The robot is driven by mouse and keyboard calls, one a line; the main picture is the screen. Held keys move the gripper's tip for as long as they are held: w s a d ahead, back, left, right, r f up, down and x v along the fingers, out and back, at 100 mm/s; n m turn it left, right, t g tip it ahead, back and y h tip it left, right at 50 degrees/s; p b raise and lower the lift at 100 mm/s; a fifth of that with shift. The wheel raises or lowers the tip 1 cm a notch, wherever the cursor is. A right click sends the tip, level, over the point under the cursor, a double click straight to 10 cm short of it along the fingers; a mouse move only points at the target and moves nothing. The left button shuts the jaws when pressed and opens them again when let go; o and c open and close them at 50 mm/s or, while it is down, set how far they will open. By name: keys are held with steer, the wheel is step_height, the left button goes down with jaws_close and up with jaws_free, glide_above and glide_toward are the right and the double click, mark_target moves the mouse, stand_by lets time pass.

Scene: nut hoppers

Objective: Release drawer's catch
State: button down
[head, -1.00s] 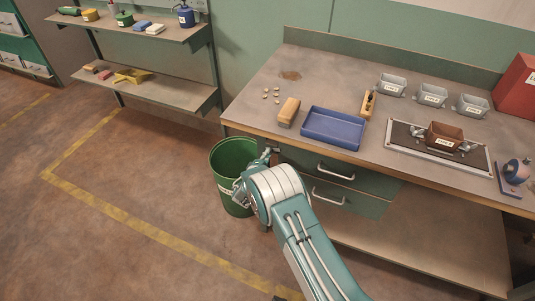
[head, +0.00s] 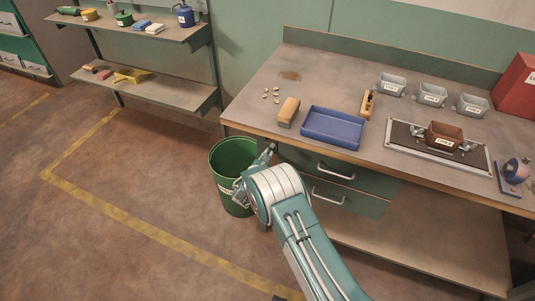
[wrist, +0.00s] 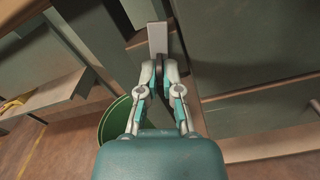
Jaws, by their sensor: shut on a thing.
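The workbench has an upper drawer (head: 320,167) with a silver bar handle, under the left part of the top. In the wrist view a pale grey upright tab (wrist: 158,38), which looks like the drawer's catch, stands by the bench's left edge. My gripper (wrist: 160,69) is shut on the dark lower part of this catch, its fingers close together. In the head view my gripper (head: 270,151) is at the drawer front's left end, and my wrist partly hides it. I cannot tell whether the catch is released. The drawer looks closed.
A green bin (head: 228,157) stands on the floor just left of and below my gripper. A lower drawer (head: 345,200) is under the upper one. A blue tray (head: 333,140) and a wooden block (head: 288,112) sit on the bench. Floor on the left is clear.

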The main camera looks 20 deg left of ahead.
steer(key=shift+w+d+n, duration=0.1)
steer(key=shift+w+n, duration=0.05)
steer(key=shift+n, duration=1.45)
steer(key=shift+r, duration=0.1)
steer(key=c, duration=0.8)
jaws_free()
steer(key=shift+w, duration=0.1)
steer(key=s, duration=0.8)
steer(key=s+a, duration=0.1)
steer(key=s, duration=0.3)
steer(key=shift+a, duration=0.1)
